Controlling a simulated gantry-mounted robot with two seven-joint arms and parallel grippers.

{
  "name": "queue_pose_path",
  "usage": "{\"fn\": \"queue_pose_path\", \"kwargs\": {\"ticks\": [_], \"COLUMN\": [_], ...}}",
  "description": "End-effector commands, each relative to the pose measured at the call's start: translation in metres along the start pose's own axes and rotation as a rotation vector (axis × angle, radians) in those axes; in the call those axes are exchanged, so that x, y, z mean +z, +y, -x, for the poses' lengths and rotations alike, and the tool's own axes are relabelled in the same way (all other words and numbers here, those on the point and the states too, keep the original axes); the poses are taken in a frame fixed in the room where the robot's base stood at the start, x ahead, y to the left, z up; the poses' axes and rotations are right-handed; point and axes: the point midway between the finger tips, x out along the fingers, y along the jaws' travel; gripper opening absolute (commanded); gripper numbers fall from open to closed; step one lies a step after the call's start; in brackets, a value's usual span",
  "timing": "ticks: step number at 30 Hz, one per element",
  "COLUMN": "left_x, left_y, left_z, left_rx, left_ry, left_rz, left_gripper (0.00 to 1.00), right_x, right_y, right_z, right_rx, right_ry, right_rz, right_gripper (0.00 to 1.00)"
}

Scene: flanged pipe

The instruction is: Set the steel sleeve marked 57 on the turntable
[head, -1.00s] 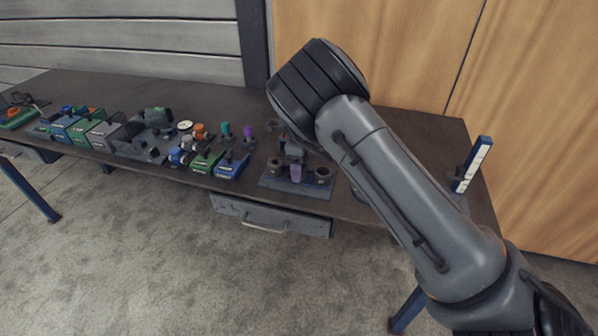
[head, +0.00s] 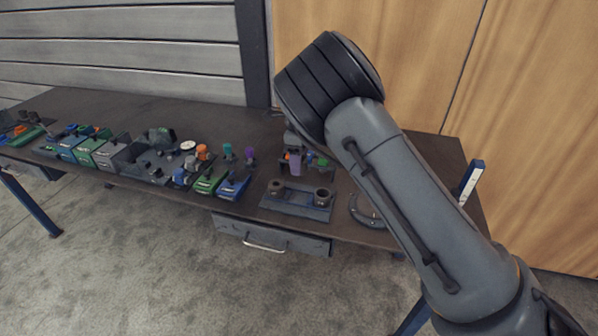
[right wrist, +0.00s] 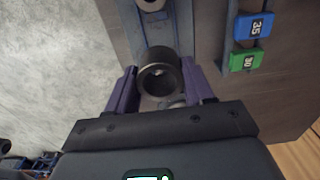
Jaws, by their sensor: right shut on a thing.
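My right gripper (head: 294,163) shows as a purple finger under my dark wrist, behind the two-cup stand. In the right wrist view its purple jaws (right wrist: 160,85) are shut on a dark hollow steel sleeve (right wrist: 160,70), whose open end faces the camera. No number is readable on the sleeve, so I cannot confirm the mark 57. In the head view the sleeve is too small to make out. I cannot pick out the turntable surely; my right arm covers part of the bench. My left gripper is not in view.
The blue-grey stand (head: 297,209) carries two dark cylinders. Blue 35 (right wrist: 254,27) and green 30 (right wrist: 246,61) tags sit behind the stand. Coloured bins (head: 88,150) fill the left. An upright blue-and-white post (head: 471,182) stands at the right.

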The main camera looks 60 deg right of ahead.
Motion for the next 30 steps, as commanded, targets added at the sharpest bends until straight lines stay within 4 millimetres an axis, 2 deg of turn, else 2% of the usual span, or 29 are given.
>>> {"fn": "queue_pose_path", "kwargs": {"ticks": [1,3,9,18,30], "left_x": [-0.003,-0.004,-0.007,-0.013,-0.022], "left_y": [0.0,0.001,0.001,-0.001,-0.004], "left_z": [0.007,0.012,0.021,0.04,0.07], "left_rx": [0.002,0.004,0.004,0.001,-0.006], "left_ry": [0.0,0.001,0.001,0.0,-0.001], "left_rz": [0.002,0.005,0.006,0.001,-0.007], "left_gripper": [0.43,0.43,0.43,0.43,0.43], "right_x": [0.001,0.001,0.001,0.0,0.0], "right_y": [0.0,-0.001,0.0,0.0,0.0], "right_z": [0.016,0.03,0.059,0.086,0.113], "right_rx": [-0.002,-0.002,-0.001,0.0,-0.001], "right_ry": [-0.002,-0.003,-0.002,0.0,0.001], "right_rz": [0.002,0.001,0.001,0.0,0.0], "right_gripper": [0.09,0.09,0.09,0.09,0.09]}}
